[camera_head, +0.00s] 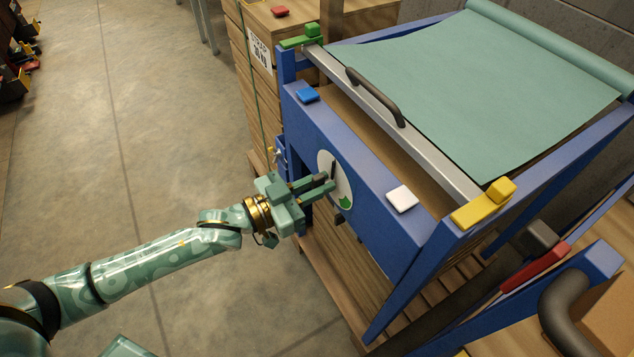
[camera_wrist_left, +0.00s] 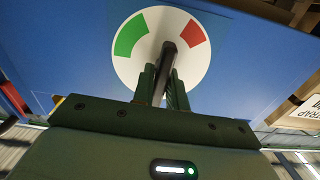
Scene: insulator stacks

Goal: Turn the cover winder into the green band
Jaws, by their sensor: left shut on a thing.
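The cover winder is a dark lever on a round white dial (camera_head: 328,163) on the front of the blue frame (camera_head: 377,180). In the left wrist view the dial (camera_wrist_left: 124,67) carries a green band (camera_wrist_left: 131,35) at left and a red band (camera_wrist_left: 192,34). The winder's dark tip (camera_wrist_left: 169,52) points up between the bands, nearer the red one, outside the green. In the head view part of the green band (camera_head: 345,202) shows at the dial's lower edge. My left gripper (camera_head: 328,184) is shut on the winder. My right gripper is out of view.
A teal cover sheet (camera_head: 490,85) is drawn over the frame's top, with a metal bar and dark handle (camera_head: 377,97) at its edge. Blue (camera_head: 308,95) and white (camera_head: 402,198) blocks sit on the frame. Open floor (camera_head: 150,130) lies left.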

